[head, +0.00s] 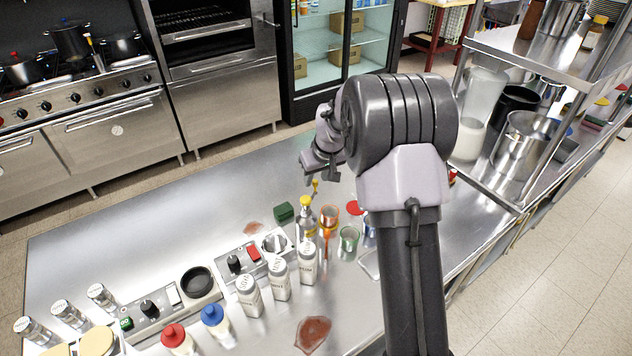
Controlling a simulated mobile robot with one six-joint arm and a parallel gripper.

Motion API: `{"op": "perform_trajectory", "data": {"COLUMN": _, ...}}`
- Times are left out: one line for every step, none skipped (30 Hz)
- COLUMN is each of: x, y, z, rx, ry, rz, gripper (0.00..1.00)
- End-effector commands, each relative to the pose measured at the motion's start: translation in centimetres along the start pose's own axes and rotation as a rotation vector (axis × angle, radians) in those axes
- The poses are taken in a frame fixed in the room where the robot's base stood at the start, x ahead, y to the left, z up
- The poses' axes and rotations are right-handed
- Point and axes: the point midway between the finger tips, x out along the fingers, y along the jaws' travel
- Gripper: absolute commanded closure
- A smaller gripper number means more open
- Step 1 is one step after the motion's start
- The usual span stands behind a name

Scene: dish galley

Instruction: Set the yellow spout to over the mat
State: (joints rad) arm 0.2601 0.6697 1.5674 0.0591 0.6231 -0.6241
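The yellow spout (306,202) is a small yellow top on a clear or metallic bottle-like body in the middle of the steel counter. A second small yellow tip (315,184) stands just behind it, and I cannot tell whether they are one piece. I cannot pick out the mat for sure.
Close around the spout stand a green block (284,212), an orange-rimmed cup (329,214), a clear glass (349,238) and white shakers (308,264). A switch box (236,264) is at left. Steel shelves (500,165) rise at right. The counter's back left (150,215) is bare.

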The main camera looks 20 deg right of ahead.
Motion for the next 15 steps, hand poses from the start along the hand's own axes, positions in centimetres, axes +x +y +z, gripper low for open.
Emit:
{"op": "perform_trajectory", "data": {"x": 0.61, "y": -0.02, "z": 0.05, "rx": 0.0, "ry": -0.001, "rz": 0.0, "gripper": 0.63}}
{"op": "perform_trajectory", "data": {"x": 0.85, "y": -0.02, "z": 0.06, "rx": 0.0, "ry": -0.001, "rz": 0.0, "gripper": 0.63}}
{"op": "perform_trajectory", "data": {"x": 1.1, "y": -0.02, "z": 0.06, "rx": 0.0, "ry": -0.001, "rz": -0.001, "gripper": 0.63}}
{"op": "perform_trajectory", "data": {"x": 1.22, "y": -0.02, "z": 0.04, "rx": 0.0, "ry": -0.001, "rz": -0.001, "gripper": 0.63}}
{"op": "perform_trajectory", "data": {"x": 1.29, "y": -0.02, "z": 0.03, "rx": 0.001, "ry": -0.001, "rz": -0.001, "gripper": 0.63}}
{"op": "perform_trajectory", "data": {"x": 1.34, "y": -0.02, "z": 0.01, "rx": 0.001, "ry": 0.0, "rz": -0.001, "gripper": 0.63}}
{"op": "perform_trajectory", "data": {"x": 1.35, "y": -0.02, "z": 0.0, "rx": 0.001, "ry": 0.0, "rz": -0.001, "gripper": 0.63}}
{"op": "perform_trajectory", "data": {"x": 1.35, "y": -0.02, "z": -0.01, "rx": 0.001, "ry": 0.0, "rz": -0.001, "gripper": 0.63}}
{"op": "perform_trajectory", "data": {"x": 1.33, "y": -0.02, "z": -0.01, "rx": 0.001, "ry": 0.0, "rz": -0.001, "gripper": 0.63}}
{"op": "perform_trajectory", "data": {"x": 1.32, "y": -0.02, "z": -0.01, "rx": 0.001, "ry": 0.0, "rz": -0.001, "gripper": 0.63}}
{"op": "perform_trajectory", "data": {"x": 1.32, "y": -0.02, "z": -0.01, "rx": 0.001, "ry": 0.0, "rz": -0.001, "gripper": 0.63}}
{"op": "perform_trajectory", "data": {"x": 1.32, "y": -0.03, "z": 0.0, "rx": 0.001, "ry": 0.0, "rz": -0.001, "gripper": 0.63}}
{"op": "perform_trajectory", "data": {"x": 1.31, "y": -0.03, "z": 0.0, "rx": 0.001, "ry": 0.0, "rz": -0.001, "gripper": 0.69}}
{"op": "perform_trajectory", "data": {"x": 1.31, "y": -0.03, "z": 0.0, "rx": 0.001, "ry": 0.0, "rz": -0.001, "gripper": 0.75}}
{"op": "perform_trajectory", "data": {"x": 1.31, "y": -0.03, "z": 0.0, "rx": 0.001, "ry": 0.0, "rz": -0.001, "gripper": 0.82}}
